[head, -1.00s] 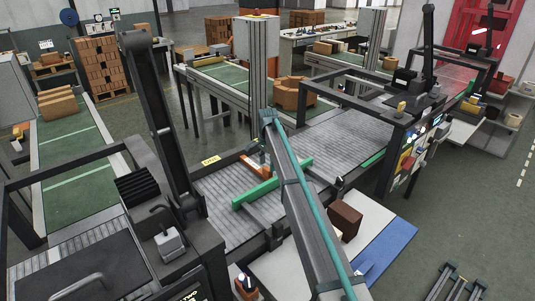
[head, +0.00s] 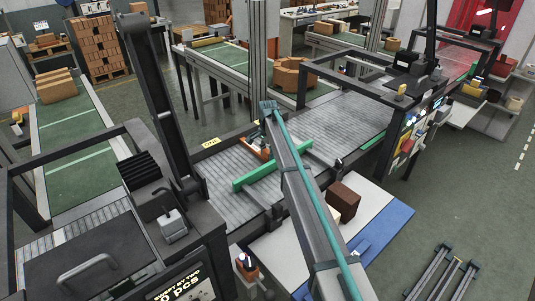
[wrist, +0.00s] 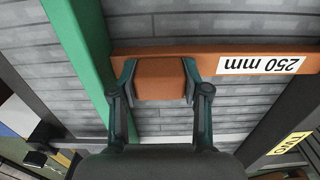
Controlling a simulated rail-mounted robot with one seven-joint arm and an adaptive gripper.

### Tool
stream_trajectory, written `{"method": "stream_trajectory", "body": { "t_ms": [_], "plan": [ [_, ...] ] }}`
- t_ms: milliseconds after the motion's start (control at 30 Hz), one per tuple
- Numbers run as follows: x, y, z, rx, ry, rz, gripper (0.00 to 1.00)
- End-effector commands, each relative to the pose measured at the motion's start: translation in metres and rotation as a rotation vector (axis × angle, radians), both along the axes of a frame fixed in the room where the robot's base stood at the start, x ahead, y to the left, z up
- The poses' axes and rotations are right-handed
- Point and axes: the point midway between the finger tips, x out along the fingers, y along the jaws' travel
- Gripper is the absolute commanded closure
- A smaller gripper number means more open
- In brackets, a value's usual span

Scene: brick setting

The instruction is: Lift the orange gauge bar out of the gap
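The orange gauge bar (wrist: 208,64) lies across the grey roller surface in the wrist view, with a white "250 mm" label on its right part. Its left end meets the green rail (wrist: 78,55). My gripper (wrist: 159,72) has one finger on each side of the bar's raised orange block, and both fingers appear to press on it. In the head view the bar (head: 256,149) shows as a small orange piece behind the green rail (head: 255,172); my arm hides part of it and most of the gripper. I cannot tell whether the bar is clear of the rollers.
A dark side rail (wrist: 285,125) with a yellow tag runs along the right in the wrist view. In the head view a brown box (head: 344,201) stands on the side table right of my arm. The roller bed (head: 345,120) beyond the green rail is clear.

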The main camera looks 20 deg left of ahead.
Motion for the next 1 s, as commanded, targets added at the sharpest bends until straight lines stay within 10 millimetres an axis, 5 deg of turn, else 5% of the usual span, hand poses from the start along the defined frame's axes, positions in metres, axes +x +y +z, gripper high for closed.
{"method": "stream_trajectory", "body": {
  "t_ms": [1000],
  "plan": [
    [0.000,0.000,0.037,0.001,0.000,0.000,0.94]
  ]
}}
